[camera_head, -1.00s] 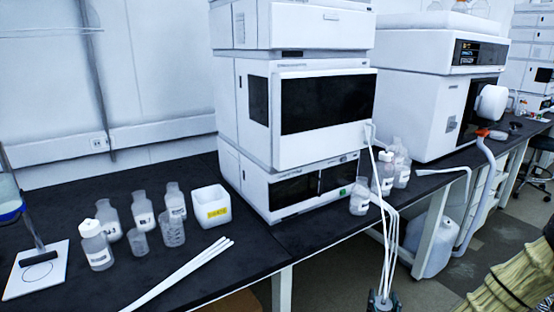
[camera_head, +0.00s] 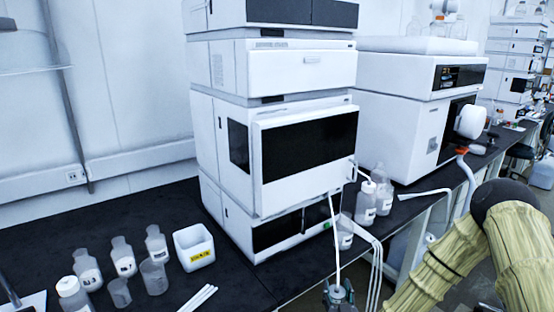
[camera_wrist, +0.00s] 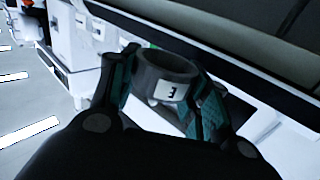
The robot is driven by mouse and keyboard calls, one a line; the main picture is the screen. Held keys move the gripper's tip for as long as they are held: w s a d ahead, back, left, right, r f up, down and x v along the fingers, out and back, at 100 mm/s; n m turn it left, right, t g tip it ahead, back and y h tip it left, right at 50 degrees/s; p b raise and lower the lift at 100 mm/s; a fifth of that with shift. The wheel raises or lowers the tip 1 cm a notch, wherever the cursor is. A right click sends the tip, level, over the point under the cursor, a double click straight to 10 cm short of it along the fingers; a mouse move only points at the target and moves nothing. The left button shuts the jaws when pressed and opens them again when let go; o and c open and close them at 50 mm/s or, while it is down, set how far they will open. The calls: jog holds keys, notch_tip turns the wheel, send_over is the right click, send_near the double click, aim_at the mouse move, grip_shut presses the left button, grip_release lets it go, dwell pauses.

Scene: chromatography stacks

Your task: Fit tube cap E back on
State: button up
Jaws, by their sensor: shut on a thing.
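Tube cap E (camera_wrist: 168,75) is a dark grey ring-shaped cap with a white label, whose letter looks like a turned E. My gripper (camera_wrist: 160,88) is shut on it, with a teal pad on either side, in the wrist view. In the head view my gripper (camera_head: 340,293) is at the bottom edge, in front of the bench, and the cap in it is too small to make out clearly. A white tube (camera_head: 335,235) runs up from the gripper area; I cannot tell if it is joined to the cap.
The chromatography stack (camera_head: 225,90) stands on the black bench (camera_head: 130,212). Several bottles (camera_head: 123,258) and a white box (camera_head: 193,247) stand left of it. More bottles (camera_head: 366,200) stand to its right. White tubes (camera_head: 378,265) hang over the bench's front edge.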

notch_tip(320, 180, up, 28)
jog(key=p, duration=2.7)
jog(key=shift+a, duration=0.25)
jog(key=shift+d+r, duration=0.15)
jog(key=shift+r, duration=0.15)
